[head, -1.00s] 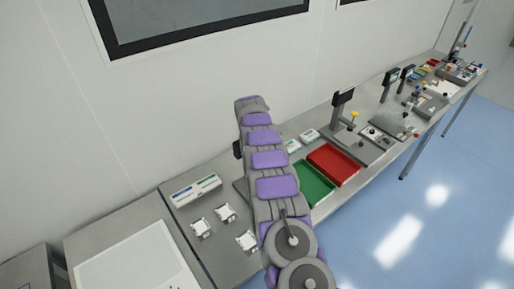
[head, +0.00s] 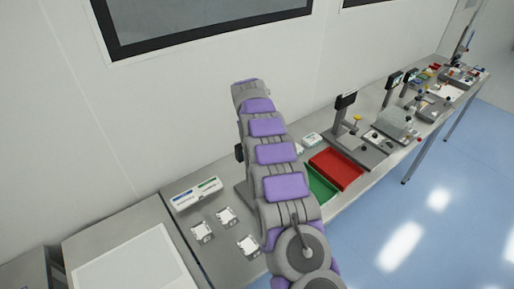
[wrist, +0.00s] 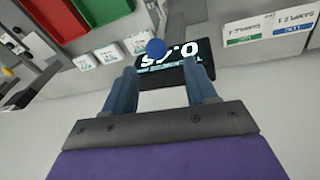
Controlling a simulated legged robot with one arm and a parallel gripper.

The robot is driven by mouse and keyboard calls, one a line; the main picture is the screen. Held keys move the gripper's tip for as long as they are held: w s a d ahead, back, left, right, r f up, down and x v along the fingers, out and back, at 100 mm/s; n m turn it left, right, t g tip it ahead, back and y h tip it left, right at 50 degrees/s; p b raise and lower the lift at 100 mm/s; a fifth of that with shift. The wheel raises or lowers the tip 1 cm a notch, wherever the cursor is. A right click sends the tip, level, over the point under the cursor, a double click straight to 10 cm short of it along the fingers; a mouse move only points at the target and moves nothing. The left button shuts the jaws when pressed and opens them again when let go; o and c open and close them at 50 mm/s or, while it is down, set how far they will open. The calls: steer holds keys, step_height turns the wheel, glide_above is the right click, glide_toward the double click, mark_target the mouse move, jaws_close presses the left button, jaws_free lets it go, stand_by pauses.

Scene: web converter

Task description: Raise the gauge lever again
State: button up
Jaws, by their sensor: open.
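In the wrist view my gripper (wrist: 158,68) is open, its two blue fingers spread apart. A blue ball knob (wrist: 155,47), seemingly the lever's end, appears between and just beyond the fingertips. I cannot tell whether it touches either finger. Behind it is the gauge's dark display (wrist: 173,73) with white digits, partly covered by the fingers. The lever's rod is not clear. In the head view my arm hides most of the gauge; a dark edge (head: 239,153) shows left of the arm. The gripper itself cannot be made out there.
A red tray (head: 336,169) and a green tray (head: 320,186) lie right of my arm. A white labelled box (head: 196,194) and several small white pieces (head: 227,216) lie to the left.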

steer(key=v, duration=1)
steer(key=shift+a+b, duration=0.3)
steer(key=shift+b, duration=0.05)
steer(key=shift+f, duration=0.1)
steer(key=s+d+f+m+g+b, duration=0.1)
steer(key=s+d+b, duration=0.45)
steer(key=s, duration=0.75)
steer(key=s+d+f+m+g+b, duration=0.1)
steer(key=s+d+b, duration=0.45)
steer(key=s, duration=0.65)
steer(key=s+d+f+m+b, duration=0.1)
steer(key=s+f, duration=0.4)
steer(key=s, duration=0.5)
steer(key=s+d+f+m+g+b, duration=0.1)
steer(key=s+f+b, duration=0.3)
steer(key=s, duration=0.7)
steer(key=s+d+f+m+g+y+b, duration=0.1)
steer(key=s+f, duration=0.4)
steer(key=s, duration=0.5)
steer(key=shift+s+d+f+b, duration=0.4)
steer(key=shift+d+b, duration=0.2)
steer(key=shift+b, duration=0.1)
